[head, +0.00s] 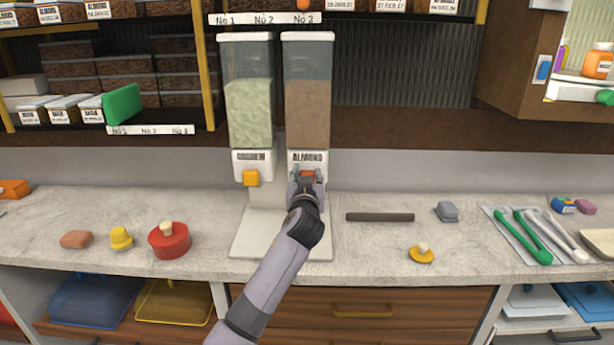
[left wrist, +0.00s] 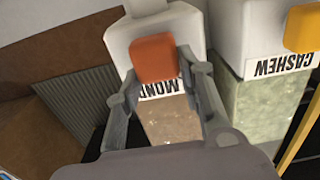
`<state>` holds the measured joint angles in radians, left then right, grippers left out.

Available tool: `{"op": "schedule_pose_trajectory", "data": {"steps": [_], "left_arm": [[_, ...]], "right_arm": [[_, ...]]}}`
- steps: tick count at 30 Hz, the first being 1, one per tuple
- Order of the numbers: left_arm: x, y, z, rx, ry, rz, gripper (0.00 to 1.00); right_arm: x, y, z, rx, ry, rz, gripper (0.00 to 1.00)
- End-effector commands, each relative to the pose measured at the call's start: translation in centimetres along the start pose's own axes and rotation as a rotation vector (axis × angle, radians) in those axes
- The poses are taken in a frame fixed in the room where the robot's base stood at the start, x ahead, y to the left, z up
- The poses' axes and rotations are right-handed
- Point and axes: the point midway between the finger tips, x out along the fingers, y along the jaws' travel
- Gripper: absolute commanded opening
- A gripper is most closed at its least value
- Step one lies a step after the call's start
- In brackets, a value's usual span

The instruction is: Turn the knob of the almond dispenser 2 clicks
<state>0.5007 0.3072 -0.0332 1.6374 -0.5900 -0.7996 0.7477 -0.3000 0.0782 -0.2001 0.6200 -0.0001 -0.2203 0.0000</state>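The almond dispenser (head: 308,100) stands on the counter, a clear hopper with brown contents and a white base labelled ALMOND. Its orange-red knob (left wrist: 155,58) is on the front of the base, mostly hidden by my gripper in the head view. My left gripper (head: 306,178) reaches up to this knob. In the left wrist view, upside down, the fingers of my left gripper (left wrist: 158,70) lie along both sides of the knob and appear to touch it. My right gripper is not in view.
The cashew dispenser (head: 249,110), with a yellow knob (head: 250,178), stands close on the left on the same white stand (head: 250,240). A red round container (head: 169,241), a dark bar (head: 380,217) and green tongs (head: 530,240) lie on the counter. Shelves rise behind.

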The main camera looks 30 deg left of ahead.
Motion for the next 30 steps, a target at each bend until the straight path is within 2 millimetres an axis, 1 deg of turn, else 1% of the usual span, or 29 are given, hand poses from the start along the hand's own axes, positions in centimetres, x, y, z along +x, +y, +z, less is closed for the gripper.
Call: {"op": "schedule_pose_trajectory", "data": {"steps": [2, 11, 20, 26, 30], "left_arm": [[-0.01, 0.01, 0.02, 0.0, 0.0, 0.0, 0.28], [-0.02, 0.02, 0.02, 0.0, 0.0, 0.0, 0.08], [-0.02, 0.08, 0.0, 0.032, -0.001, 0.0, 0.07], [-0.02, 0.28, -0.03, 0.131, -0.002, 0.0, 0.07], [-0.02, 0.48, -0.01, 0.243, -0.002, 0.0, 0.07]], "right_arm": [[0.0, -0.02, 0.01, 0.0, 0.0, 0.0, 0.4], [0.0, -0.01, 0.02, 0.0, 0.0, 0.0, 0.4], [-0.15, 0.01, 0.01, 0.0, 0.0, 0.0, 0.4], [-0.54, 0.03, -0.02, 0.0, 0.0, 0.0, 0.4], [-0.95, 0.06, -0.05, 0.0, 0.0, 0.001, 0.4]]}}
